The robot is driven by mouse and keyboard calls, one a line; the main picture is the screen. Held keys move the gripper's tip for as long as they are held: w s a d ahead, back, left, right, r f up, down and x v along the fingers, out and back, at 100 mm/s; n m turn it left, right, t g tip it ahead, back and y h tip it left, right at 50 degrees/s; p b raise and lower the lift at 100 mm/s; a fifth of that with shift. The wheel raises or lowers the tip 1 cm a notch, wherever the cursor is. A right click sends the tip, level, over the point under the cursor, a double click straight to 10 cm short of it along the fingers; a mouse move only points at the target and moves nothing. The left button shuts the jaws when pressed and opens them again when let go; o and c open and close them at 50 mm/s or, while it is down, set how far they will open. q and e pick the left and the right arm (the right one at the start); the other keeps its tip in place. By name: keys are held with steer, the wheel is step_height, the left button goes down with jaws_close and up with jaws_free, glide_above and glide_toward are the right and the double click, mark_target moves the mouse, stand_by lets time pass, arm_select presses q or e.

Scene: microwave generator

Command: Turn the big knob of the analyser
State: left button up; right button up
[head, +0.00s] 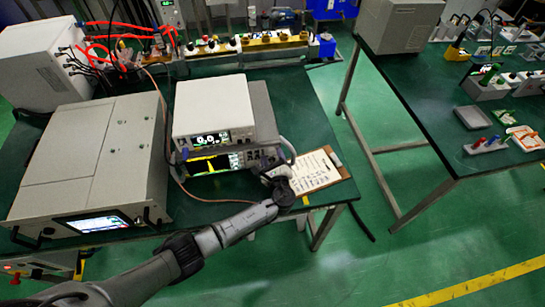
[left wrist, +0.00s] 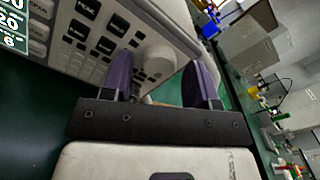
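The analyser (head: 211,162) is the lower grey instrument with a yellow-lit screen, under a white instrument box, in the head view. The left wrist view shows its button panel (left wrist: 92,35), with the big pale round knob (left wrist: 158,62) at its right end. My left gripper (head: 275,170) is at the analyser's right front corner. In the left wrist view its two dark purple fingers (left wrist: 158,68) are apart, one to each side of the knob in the picture. A gap shows between the knob and the right finger; contact at the left finger is unclear. My right gripper is not in view.
The white instrument (head: 213,108) sits on top of the analyser. A clipboard (head: 316,172) lies right of the gripper, near the table edge. A large grey unit (head: 92,155) with a screen stands at left. A second green table (head: 440,115) is at right, across an open floor gap.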

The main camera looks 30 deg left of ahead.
arm_select(q)
steer(key=shift+o, duration=0.4)
steer(key=shift+s+d, duration=0.2)
steer(key=shift+s, duration=0.05)
steer(key=p+v, duration=0.1)
steer(key=v, duration=1.2)
